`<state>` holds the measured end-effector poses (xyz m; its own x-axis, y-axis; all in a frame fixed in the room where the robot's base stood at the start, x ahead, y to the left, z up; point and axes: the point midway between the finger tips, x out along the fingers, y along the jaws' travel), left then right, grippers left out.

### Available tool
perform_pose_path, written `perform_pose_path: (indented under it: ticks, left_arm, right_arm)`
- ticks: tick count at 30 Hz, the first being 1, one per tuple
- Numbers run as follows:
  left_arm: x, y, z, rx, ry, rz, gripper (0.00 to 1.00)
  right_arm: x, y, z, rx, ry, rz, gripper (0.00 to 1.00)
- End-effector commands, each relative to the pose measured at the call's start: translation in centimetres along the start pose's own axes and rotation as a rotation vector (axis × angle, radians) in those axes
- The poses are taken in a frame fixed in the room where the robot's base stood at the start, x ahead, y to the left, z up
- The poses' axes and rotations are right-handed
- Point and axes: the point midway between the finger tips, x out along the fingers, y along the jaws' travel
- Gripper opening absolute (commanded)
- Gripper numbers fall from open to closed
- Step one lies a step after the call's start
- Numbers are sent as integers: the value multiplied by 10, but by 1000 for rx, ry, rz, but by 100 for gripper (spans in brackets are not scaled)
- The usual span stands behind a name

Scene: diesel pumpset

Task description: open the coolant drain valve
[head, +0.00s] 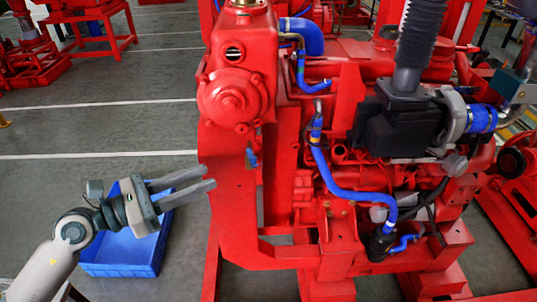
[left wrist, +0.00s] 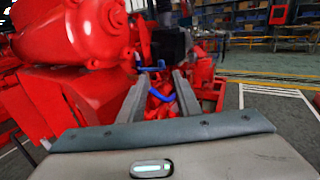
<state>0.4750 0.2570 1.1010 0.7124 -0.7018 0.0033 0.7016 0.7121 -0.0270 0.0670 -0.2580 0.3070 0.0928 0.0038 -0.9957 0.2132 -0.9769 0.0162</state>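A small blue-handled fitting (head: 251,157), which looks like the drain valve, hangs below the round red pump housing on the left side of the pumpset. My left gripper (head: 208,178) is to its left and slightly lower in the head view, apart from it. Its two fingers are spread with nothing between them. In the left wrist view the open fingers of the left gripper (left wrist: 162,76) point toward a small blue piece (left wrist: 152,69), which seems to be the same fitting, beyond the fingertips. Whether the valve is open or closed cannot be told. My right gripper is not in view.
A blue crate (head: 122,255) stands on the floor beneath my left gripper. The red pump housing (head: 235,98) and red frame plate (head: 228,210) are close to the fingers. A blue hose (head: 345,190) runs along the engine to the right. Open floor lies to the left.

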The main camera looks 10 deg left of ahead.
Motion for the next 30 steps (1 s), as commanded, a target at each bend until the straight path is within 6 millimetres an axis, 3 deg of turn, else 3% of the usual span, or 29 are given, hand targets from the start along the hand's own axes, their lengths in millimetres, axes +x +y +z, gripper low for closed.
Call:
perform_pose_path:
  ticks: [17,23,30]
  left_arm:
    - [4,-4,6,30,2,-6,31]
    - [20,-4,7,28,1,-5,31]
    - [58,-4,10,29,-1,-6,31]
  right_arm:
    - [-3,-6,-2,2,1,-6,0]
    - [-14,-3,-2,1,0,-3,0]
    - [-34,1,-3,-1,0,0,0]
